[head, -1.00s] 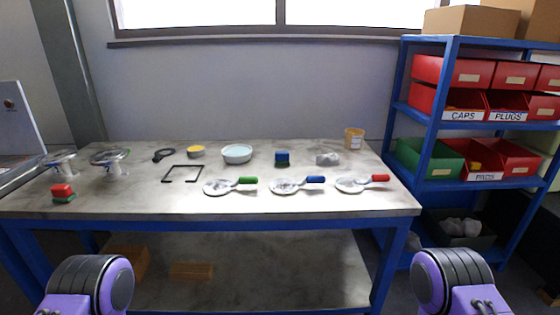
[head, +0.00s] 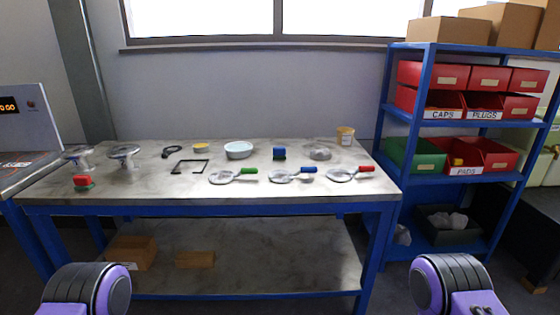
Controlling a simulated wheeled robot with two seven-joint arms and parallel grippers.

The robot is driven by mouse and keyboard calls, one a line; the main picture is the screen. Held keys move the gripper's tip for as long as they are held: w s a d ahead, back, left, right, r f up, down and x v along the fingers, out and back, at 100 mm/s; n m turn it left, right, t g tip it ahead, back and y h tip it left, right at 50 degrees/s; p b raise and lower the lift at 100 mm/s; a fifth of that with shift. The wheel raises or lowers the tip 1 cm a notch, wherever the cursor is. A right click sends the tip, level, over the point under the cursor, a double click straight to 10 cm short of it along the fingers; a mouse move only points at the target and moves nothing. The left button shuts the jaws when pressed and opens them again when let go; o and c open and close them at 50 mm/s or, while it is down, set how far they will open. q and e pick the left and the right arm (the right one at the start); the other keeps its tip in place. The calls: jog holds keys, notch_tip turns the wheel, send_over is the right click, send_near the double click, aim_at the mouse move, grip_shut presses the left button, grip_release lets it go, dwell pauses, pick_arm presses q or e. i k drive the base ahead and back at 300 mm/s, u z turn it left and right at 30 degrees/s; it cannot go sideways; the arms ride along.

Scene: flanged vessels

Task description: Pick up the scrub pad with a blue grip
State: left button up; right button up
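A scrub pad with a blue grip (head: 279,152) stands on the workbench (head: 240,192), right of the white basin, its lower part dark green. A second pad with a red grip (head: 83,180) sits near the bench's left front, green underneath. Neither gripper shows in the head view. Only purple and black parts of my arms show at the bottom left and bottom right, well short of the bench.
Flanged vessels (head: 124,152) stand at the bench's left end. A basin (head: 239,150), a black frame (head: 190,166) and round tools with green, blue (head: 308,169) and red handles lie around the blue-grip pad. A blue shelf (head: 388,112) with bins stands right.

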aim_at(279, 153)
jog(key=u, duration=0.9)
jog(key=i, duration=0.65)
jog(key=z, duration=0.7)
